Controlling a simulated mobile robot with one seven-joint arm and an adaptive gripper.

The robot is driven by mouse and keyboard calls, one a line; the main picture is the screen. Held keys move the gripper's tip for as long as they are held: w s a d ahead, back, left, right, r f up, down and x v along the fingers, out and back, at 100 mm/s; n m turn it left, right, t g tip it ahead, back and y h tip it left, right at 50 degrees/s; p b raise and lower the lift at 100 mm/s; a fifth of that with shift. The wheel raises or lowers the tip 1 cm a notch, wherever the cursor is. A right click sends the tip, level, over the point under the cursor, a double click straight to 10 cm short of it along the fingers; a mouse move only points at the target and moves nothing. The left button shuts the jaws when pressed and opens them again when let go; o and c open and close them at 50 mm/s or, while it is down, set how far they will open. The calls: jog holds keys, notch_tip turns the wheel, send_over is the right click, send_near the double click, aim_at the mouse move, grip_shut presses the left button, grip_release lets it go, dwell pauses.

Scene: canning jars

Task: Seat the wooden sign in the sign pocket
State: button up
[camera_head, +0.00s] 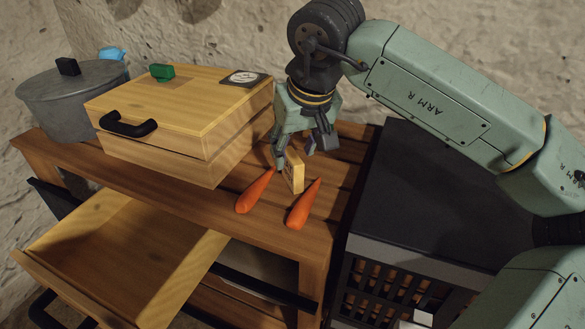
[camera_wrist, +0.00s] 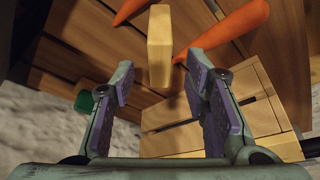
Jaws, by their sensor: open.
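A small pale yellow wooden block, which looks like the wooden sign (camera_head: 294,171), stands upright on the slatted table between two carrots. In the wrist view the sign (camera_wrist: 160,48) shows at top centre, edge-on, between and just beyond the fingertips. My gripper (camera_head: 298,152) is open, low over the table at the sign; its fingers (camera_wrist: 159,72) lie on either side of the sign with gaps, holding nothing. I cannot make out the sign pocket with certainty in either view.
Two carrots (camera_head: 255,192) (camera_head: 303,205) lie close beside the sign. A grey pot (camera_head: 75,95) stands far left. An open drawer (camera_head: 195,265) juts out below.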

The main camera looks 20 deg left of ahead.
jog(key=shift+x, duration=1.5)
jog(key=shift+c, duration=0.3)
grip_shut()
